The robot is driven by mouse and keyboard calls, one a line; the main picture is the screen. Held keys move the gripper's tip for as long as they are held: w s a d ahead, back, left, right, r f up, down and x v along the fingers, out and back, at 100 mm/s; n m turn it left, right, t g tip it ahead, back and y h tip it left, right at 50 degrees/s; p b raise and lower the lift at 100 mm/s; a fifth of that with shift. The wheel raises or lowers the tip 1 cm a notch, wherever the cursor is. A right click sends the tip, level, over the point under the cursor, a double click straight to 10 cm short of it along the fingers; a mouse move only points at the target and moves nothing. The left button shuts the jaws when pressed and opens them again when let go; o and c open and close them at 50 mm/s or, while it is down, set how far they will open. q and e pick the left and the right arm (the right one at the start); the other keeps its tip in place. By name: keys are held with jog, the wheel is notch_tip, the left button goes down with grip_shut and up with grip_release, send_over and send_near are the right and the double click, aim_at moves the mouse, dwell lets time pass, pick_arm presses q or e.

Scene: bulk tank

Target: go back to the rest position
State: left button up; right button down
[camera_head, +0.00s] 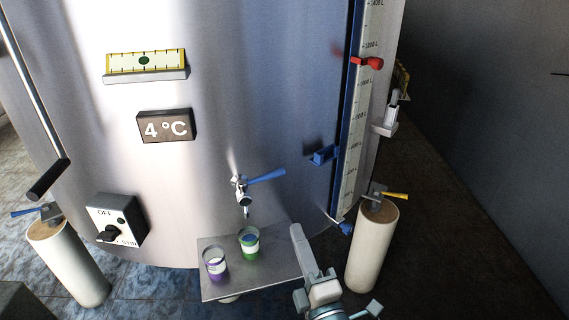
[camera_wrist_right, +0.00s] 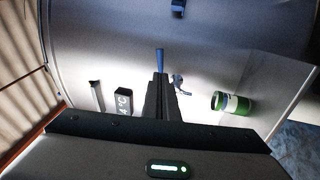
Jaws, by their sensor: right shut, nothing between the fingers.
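My right gripper (camera_head: 297,234) is at the right edge of the small steel shelf (camera_head: 268,282), in front of the tank. In the right wrist view its dark fingers (camera_wrist_right: 162,80) are together with nothing between them. A green-banded cup (camera_head: 249,242) and a purple-banded cup (camera_head: 215,264) stand upright on the shelf, to the left of the gripper. The green cup also shows in the right wrist view (camera_wrist_right: 232,103). The fingers touch neither cup. My left gripper is in neither view.
The tank's tap (camera_head: 241,190) with a blue lever (camera_head: 267,175) is above the shelf. A level gauge (camera_head: 357,120) with a red marker (camera_head: 367,62) runs up the right. Pale posts (camera_head: 371,245) and (camera_head: 70,265) flank the tank. Dark floor at right looks clear.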

jog(key=s+d+f+m+g+h, duration=0.35)
jog(key=d+f+m, duration=0.3)
jog(key=f, duration=0.25)
jog(key=s+d+f+m+g+h, duration=0.2)
jog(key=s+d+f+m+g, duration=0.25)
jog(key=d+f+m, duration=0.35)
jog(key=s+d+f+m+g+y, duration=0.1)
jog(key=s+f+m+g, duration=0.1)
jog(key=s+f+g, duration=0.5)
jog(key=s+d+f+m+g+y, duration=0.15)
jog(key=s+f, duration=0.25)
jog(key=s, duration=0.7)
jog(key=s+a+f+x, duration=0.1)
jog(key=s+x, duration=0.2)
jog(key=x, duration=1.9)
jog(key=s+f, duration=0.4)
jog(key=f, duration=0.5)
jog(key=s+f+t, duration=0.1)
jog(key=s+f, duration=0.3)
jog(key=f, duration=0.6)
jog(key=shift+s, duration=0.35)
jog(key=shift+s+t, duration=0.1)
jog(key=shift+t, duration=0.15)
jog(key=shift+a, duration=0.1)
